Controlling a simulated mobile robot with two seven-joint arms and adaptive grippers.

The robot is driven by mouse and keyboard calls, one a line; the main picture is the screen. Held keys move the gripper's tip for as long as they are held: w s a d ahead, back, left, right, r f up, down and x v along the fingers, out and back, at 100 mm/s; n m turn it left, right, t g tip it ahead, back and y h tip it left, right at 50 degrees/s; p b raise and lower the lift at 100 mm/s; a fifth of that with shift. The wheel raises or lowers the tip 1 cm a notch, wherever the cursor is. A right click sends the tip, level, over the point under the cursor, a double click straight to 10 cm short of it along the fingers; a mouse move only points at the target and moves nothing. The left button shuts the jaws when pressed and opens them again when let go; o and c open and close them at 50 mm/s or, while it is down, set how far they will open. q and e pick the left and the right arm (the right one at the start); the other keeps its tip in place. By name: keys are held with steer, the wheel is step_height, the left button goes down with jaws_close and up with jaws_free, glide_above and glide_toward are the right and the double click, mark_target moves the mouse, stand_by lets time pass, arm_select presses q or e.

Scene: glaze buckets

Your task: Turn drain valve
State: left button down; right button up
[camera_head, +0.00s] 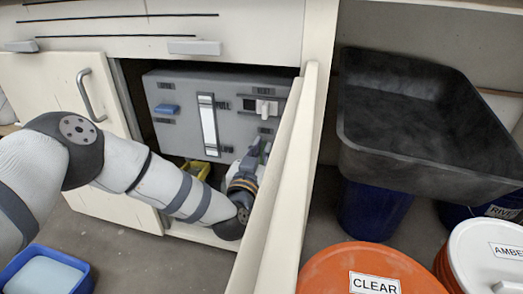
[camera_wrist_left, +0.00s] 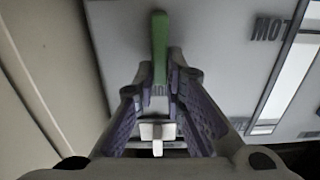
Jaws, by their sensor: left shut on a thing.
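A grey tank (camera_head: 183,95) with labels and a pale vertical sight strip (camera_head: 208,125) stands inside the open cabinet. My left gripper (camera_head: 260,146) reaches in at the tank's lower right front. In the left wrist view, a slim green handle (camera_wrist_left: 159,45) lies between the purple-lined fingers, and the gripper (camera_wrist_left: 158,88) is shut on it. The handle is hidden behind my gripper in the head view. A white fitting (camera_head: 266,106) sits on the tank above my gripper; it appears to show in the left wrist view (camera_wrist_left: 157,131) too. My right gripper is out of view.
The open cabinet door (camera_head: 285,190) stands close to the right of my left arm. A yellow object (camera_head: 197,169) lies under the tank. A blue tub (camera_head: 83,277) is at lower left. A black tray (camera_head: 420,160) and lidded buckets, one marked CLEAR (camera_head: 345,272), are at right.

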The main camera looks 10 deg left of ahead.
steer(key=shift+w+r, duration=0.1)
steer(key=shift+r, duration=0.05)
arm_select(q)
steer(key=m+p, duration=0.1)
steer(key=m, duration=0.5)
steer(key=d+f+m+p, duration=0.1)
steer(key=m, duration=0.4)
steer(key=d+f+m+p, duration=0.1)
steer(key=m+p, duration=0.1)
steer(key=m, duration=0.4)
steer(key=shift+f+m, duration=0.2)
steer(key=shift+m, duration=0.1)
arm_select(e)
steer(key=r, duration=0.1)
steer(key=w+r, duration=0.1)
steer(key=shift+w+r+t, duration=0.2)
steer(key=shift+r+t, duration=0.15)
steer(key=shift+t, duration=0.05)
arm_select(q)
steer(key=shift+m, duration=0.3)
steer(key=c, duration=1.7)
jaws_free()
steer(key=shift+o, duration=0.2)
